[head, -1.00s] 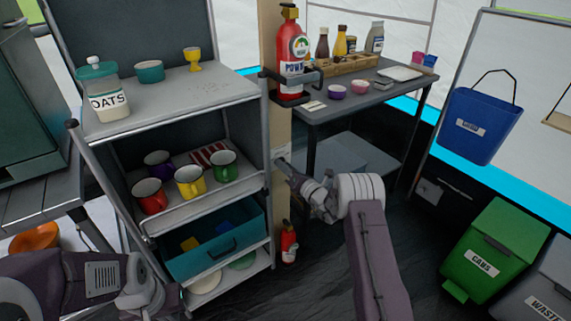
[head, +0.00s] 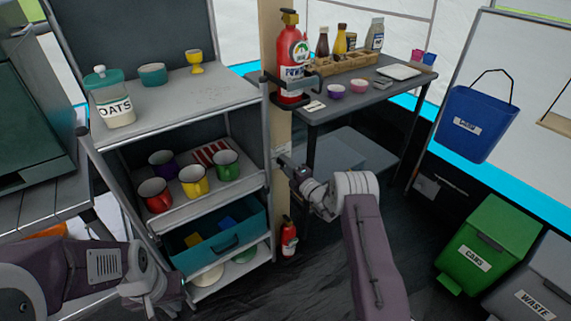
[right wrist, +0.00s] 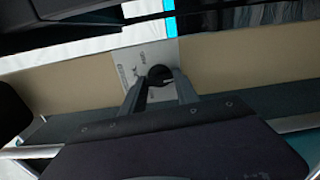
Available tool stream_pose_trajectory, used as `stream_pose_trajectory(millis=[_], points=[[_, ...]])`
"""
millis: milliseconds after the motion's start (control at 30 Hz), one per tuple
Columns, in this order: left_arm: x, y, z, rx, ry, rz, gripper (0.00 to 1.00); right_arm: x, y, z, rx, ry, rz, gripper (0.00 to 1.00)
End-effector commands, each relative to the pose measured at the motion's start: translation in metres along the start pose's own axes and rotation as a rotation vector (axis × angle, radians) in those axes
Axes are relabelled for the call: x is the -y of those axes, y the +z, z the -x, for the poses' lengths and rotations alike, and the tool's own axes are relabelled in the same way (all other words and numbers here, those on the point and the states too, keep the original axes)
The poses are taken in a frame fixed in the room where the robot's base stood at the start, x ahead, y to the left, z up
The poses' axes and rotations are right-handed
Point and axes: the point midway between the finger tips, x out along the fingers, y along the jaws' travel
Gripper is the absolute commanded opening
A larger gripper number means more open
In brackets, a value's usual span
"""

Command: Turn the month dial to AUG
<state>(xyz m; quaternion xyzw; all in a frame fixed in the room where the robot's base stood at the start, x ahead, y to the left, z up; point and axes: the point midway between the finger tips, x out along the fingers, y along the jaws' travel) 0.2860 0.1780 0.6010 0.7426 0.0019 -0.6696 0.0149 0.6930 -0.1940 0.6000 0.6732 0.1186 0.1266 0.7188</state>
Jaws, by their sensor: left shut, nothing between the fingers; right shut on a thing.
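The month dial (right wrist: 158,76) is a dark round knob on a pale printed plate (right wrist: 140,68), fixed to the tan post. My right gripper (right wrist: 160,82) is shut on the dial, with a finger at each side of it. The printing on the plate is too small to read, so I cannot tell which month the dial points to. In the head view the plate (head: 284,149) shows as a small pale patch, and my right gripper (head: 284,161) hides the dial. My left gripper (head: 186,300) is shut and empty, low beside the shelf cart.
A red fire extinguisher (head: 293,62) hangs on the post (head: 283,190) above the plate; a smaller one (head: 288,240) is lower down. The shelf cart (head: 205,100) with several mugs stands left, a grey side table (head: 350,100) right. Dark floor (head: 310,275) is open between cart and bins.

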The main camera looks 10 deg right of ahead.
Motion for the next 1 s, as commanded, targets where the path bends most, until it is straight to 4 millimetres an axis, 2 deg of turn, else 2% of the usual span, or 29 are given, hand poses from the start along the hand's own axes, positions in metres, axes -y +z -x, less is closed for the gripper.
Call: stream_pose_trajectory(millis=[300, 733, 767, 833, 1000], points=[[-0.0001, -0.0004, 0.0035, 0.0, 0.0, 0.0, 0.0, 0.0004, 0.0005, 0.0004, 0.001, -0.001, -0.074, 0.0], [-0.0001, -0.0004, 0.0036, 0.0, 0.0, 0.0, 0.0, 0.0009, 0.0005, 0.0004, 0.002, -0.002, -0.083, 0.0], [-0.0001, -0.0004, 0.0036, 0.0, 0.0, 0.0, 0.0, 0.0009, 0.0005, 0.0004, 0.002, -0.002, -0.083, 0.39], [-0.0001, -0.0004, 0.0036, 0.0, 0.0, 0.0, 0.0, 0.0008, 0.0005, 0.0004, 0.002, -0.002, -0.083, 0.58], [-0.0001, -0.0004, 0.0036, 0.0, 0.0, 0.0, 0.0, 0.0005, 0.0003, 0.0003, 0.001, -0.001, -0.082, 0.58]])
